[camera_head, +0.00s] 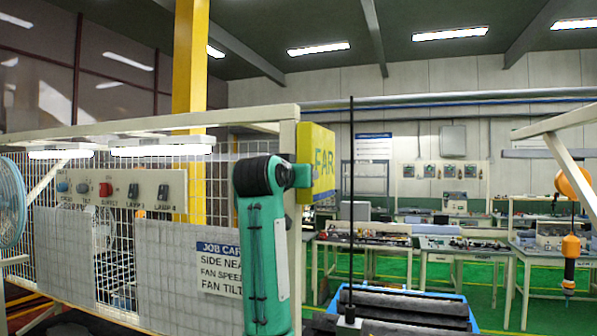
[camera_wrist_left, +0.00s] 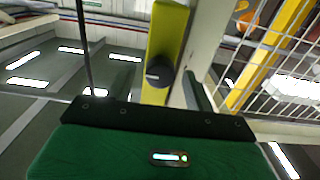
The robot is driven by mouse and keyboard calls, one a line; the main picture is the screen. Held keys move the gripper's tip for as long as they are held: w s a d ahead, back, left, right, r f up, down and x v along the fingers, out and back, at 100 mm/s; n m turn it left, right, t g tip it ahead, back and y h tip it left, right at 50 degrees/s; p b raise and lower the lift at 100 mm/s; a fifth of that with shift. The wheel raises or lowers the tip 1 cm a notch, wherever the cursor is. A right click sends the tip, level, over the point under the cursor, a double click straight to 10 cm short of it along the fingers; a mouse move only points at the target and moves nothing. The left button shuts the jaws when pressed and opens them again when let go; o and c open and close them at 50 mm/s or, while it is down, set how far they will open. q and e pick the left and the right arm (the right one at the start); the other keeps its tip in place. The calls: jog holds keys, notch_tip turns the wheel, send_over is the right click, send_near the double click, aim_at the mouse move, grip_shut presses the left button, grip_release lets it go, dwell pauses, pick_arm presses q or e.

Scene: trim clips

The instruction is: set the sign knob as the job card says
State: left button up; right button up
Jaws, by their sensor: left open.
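The yellow sign (camera_head: 318,160) is mounted at the end of the pale frame, and the face I see reads FAR. The job card (camera_head: 218,268) hangs on the frame, partly hidden by my left arm; its visible lines start with SIDE NEA, FAN SPEED and FAN TILT. In the left wrist view, the dark round sign knob (camera_wrist_left: 160,74) with a pale pointer line sits on the yellow sign (camera_wrist_left: 167,30). My left gripper (camera_wrist_left: 158,84) is open, with the knob ahead between its fingers; I cannot tell whether they touch it. My right gripper is not in view.
A blue fan (camera_head: 10,200) stands at the far left. A thin black pole (camera_head: 351,200) rises right of the sign. Workbenches stand farther back.

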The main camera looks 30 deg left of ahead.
pick_arm(q)
jog(key=c, duration=0.9)
jog(key=shift+c, duration=0.2)
jog(key=shift+a+f+n+b, duration=0.1)
jog(key=shift+n+b, duration=1.45)
jog(key=shift+n, duration=2.9)
jog(key=shift+f+n+b, duration=0.1)
jog(key=shift+n+b, duration=1.45)
jog(key=shift+n, duration=2.9)
